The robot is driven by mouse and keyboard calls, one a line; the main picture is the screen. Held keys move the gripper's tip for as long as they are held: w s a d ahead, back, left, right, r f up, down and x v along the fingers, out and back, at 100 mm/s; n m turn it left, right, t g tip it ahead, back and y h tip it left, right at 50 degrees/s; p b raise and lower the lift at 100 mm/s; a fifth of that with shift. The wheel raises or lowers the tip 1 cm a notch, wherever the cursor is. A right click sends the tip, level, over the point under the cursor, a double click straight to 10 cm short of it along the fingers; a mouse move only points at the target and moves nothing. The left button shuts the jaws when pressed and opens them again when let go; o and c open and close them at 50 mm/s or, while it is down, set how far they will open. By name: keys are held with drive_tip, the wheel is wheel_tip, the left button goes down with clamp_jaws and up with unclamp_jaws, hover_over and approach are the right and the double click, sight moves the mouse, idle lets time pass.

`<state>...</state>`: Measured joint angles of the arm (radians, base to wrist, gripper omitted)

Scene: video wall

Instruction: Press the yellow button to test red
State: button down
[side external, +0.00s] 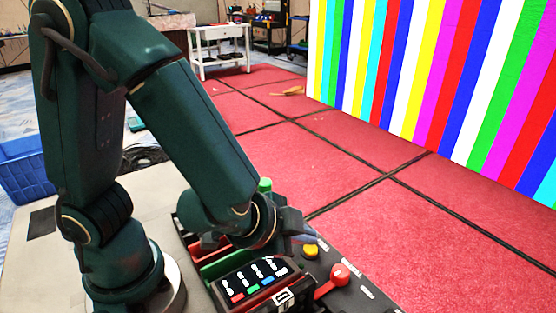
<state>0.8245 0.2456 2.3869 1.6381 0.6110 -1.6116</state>
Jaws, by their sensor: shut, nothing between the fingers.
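The yellow button (311,251) is a small round cap on the dark control panel (352,297) at the bottom of the view. My gripper (308,232) is shut and empty. It is just above and behind the button in the picture; I cannot tell whether it touches anything. My wrist hides part of the panel's far side. The video wall (435,75) at the upper right shows vertical stripes in several colours, red among them.
A green cap (265,185) shows behind my wrist. A blue crate (22,172) is at the left.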

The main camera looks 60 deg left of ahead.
sight(304, 253)
drive_tip(key=shift+f, duration=0.6)
idle(0.7)
drive_tip(key=shift+r, duration=0.9)
drive_tip(key=shift+r, duration=2.5)
